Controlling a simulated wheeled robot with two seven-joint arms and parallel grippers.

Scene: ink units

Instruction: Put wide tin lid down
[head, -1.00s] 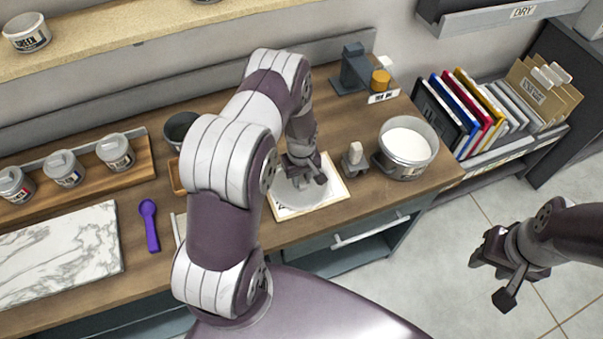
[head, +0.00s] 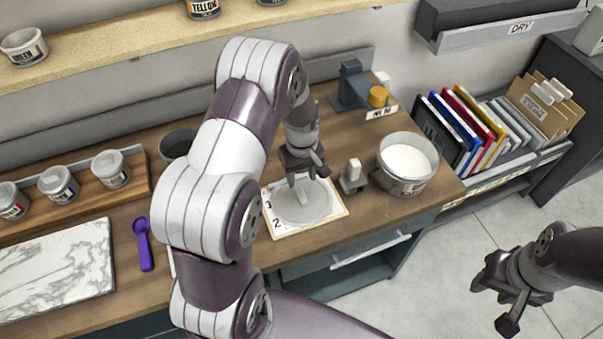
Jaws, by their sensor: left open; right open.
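The wide tin lid (head: 318,211), a flat grey disc with a raised grip, lies on a pale numbered card (head: 284,230) on the wooden worktop. My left gripper (head: 304,181) is just above the lid, pointing down, open, and appears clear of it. The wide tin (head: 404,184) stands uncovered to the right, with white contents showing. My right gripper (head: 503,300) is open and empty over the floor at the lower right.
A small block with a pale upright piece (head: 353,178) stands between card and tin. A purple scoop (head: 144,245), marble slab (head: 55,268) and small tins (head: 111,169) are at left. Upright folders (head: 460,125) stand at right. My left arm hides part of the worktop.

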